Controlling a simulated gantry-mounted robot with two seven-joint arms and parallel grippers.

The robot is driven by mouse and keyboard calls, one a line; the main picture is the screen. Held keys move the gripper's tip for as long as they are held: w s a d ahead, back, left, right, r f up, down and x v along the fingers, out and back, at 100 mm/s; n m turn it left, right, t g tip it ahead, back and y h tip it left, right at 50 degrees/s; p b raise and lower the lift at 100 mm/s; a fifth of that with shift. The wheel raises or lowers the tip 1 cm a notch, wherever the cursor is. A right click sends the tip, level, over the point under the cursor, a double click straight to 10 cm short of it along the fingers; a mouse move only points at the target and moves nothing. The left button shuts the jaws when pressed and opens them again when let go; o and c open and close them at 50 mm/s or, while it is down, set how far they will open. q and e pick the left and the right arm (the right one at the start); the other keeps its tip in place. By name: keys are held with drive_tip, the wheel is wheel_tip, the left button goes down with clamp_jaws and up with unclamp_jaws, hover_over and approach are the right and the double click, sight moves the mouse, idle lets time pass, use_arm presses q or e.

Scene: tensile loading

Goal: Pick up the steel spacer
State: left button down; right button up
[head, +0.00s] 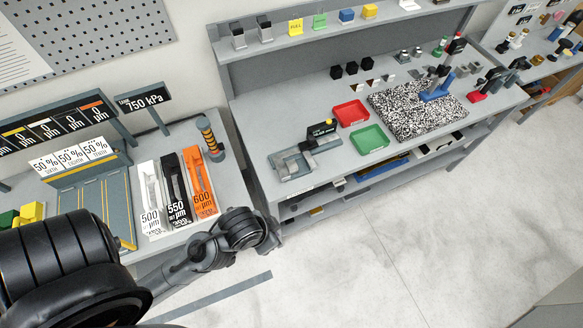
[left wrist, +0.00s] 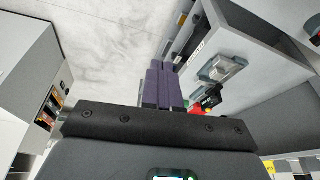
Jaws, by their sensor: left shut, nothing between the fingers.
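I cannot pick out the steel spacer for certain. Two small silvery blocks (head: 404,56) stand toward the back of the middle bench in the head view, too small to identify. My left gripper (left wrist: 162,66) shows in the left wrist view with its dark purple fingers together and nothing between them. It points over the floor, beside a grey bench. In the head view, my dark arm crosses the lower left, and its fingers cannot be made out. My right gripper is in neither view.
The middle bench (head: 262,118) carries a grey fixture (head: 293,166), a red tray (head: 350,113), a green tray (head: 369,139) and a speckled plate (head: 398,118). White, black and orange labelled holders (head: 201,190) stand on the left bench. Open floor lies in front.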

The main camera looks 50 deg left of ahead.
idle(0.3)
use_arm(q)
drive_tip(key=shift+c, duration=2.1)
unclamp_jaws()
